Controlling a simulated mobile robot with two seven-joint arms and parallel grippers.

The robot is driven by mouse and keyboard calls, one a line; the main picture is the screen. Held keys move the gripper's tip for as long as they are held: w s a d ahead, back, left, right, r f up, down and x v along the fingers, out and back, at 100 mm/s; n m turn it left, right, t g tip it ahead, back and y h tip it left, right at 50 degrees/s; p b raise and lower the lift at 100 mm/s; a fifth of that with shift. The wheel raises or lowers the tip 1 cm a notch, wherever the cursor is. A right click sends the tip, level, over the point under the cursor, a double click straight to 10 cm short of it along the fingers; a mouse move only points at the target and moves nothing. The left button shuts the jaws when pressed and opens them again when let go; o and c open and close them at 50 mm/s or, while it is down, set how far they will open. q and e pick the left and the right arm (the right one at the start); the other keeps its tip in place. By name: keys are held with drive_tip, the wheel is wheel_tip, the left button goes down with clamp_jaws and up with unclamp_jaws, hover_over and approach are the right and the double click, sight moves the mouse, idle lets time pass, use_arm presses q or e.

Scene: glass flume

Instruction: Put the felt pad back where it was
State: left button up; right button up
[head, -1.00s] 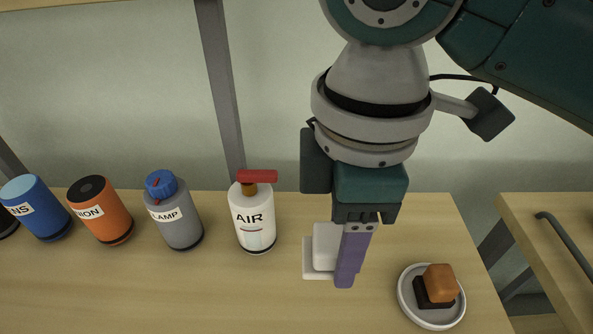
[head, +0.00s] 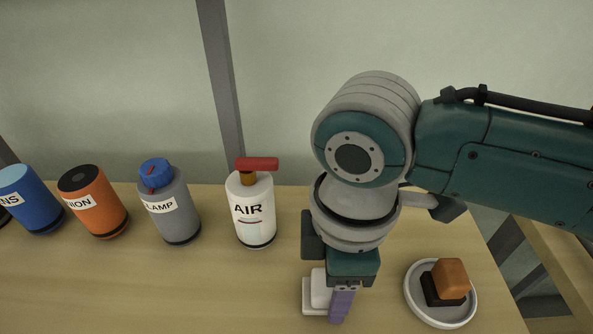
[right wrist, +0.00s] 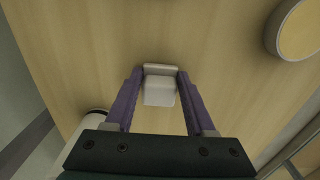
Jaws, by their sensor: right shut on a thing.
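A white two-part block (head: 318,290), a thicker piece against a flat plate, is at my right gripper (head: 338,318). In the right wrist view the white block (right wrist: 159,92) sits between the two purple fingers, which are shut on it. The fingers and wrist hide part of it in the head view. I cannot tell whether it touches the table. An orange block on a black base (head: 450,279) rests in a round white dish (head: 412,298) to the right. No label shows which piece is the felt pad. My left gripper is not in view.
The white AIR bottle (head: 249,215) with a red top stands left of my right gripper. Grey LAMP (head: 175,215), orange (head: 97,206) and blue (head: 33,205) containers stand further left. A grey post (head: 222,90) rises behind. The front left table is clear.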

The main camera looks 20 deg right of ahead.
drive_tip(key=o, duration=1.3)
drive_tip(key=shift+f, duration=0.1)
wheel_tip(320, 180, up, 12)
drive_tip(key=p, duration=0.3)
drive_tip(key=s+a+f+m+t+y, duration=0.2)
drive_tip(key=s+a+m+y, duration=0.1)
drive_tip(key=s+m, duration=0.2)
drive_tip(key=s+d+m+h, duration=0.1)
drive_tip(key=s+d+m, duration=0.1)
drive_tip(key=d, duration=0.1)
drive_tip(key=s+d+m+t+h, duration=0.1)
drive_tip(key=s+d+m, duration=0.1)
drive_tip(key=d+m, duration=0.1)
drive_tip(key=s+d+m, duration=0.2)
drive_tip(key=s+d, duration=0.1)
drive_tip(key=d, duration=0.2)
drive_tip(key=shift+d+m+t+h, duration=0.1)
drive_tip(key=shift+m+t+h, duration=0.2)
drive_tip(key=shift+m+h, duration=0.1)
